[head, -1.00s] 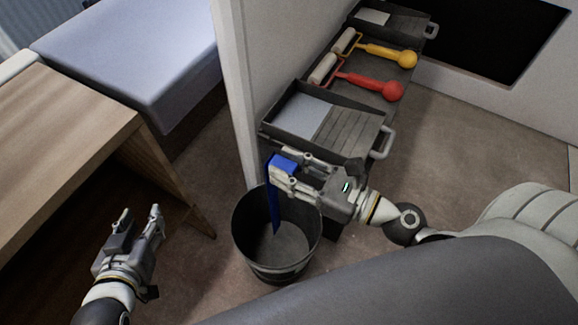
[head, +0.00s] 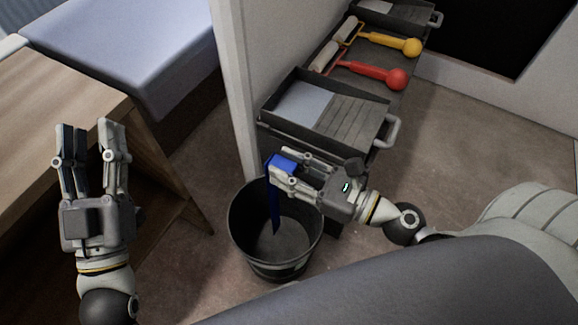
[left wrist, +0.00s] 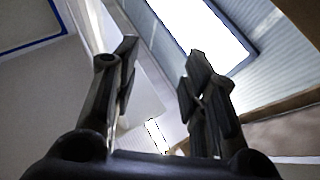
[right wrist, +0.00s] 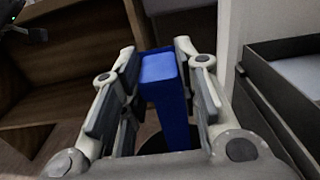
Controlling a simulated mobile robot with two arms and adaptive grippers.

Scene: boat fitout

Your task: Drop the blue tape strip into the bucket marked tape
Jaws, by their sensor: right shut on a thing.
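The blue tape strip (head: 275,205) hangs down from my right gripper (head: 277,170), its lower end inside the mouth of the dark bucket (head: 240,235) in the head view. The right gripper is shut on the strip's upper part. In the right wrist view, the strip (right wrist: 168,100) sits between the fingers (right wrist: 160,72), with a dark bit of the bucket behind it. No marking is readable on the bucket. My left gripper (head: 90,135) is raised at the left of the head view, open and empty; its spread fingers (left wrist: 160,65) also show in the left wrist view.
A paint tray (head: 325,112) stands behind the bucket, with red (head: 372,75) and yellow (head: 390,43) handled rollers beyond it and another tray farther back. A wooden desk (head: 60,85) is at left, near my left gripper. A white wall edge (head: 235,90) rises behind the bucket.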

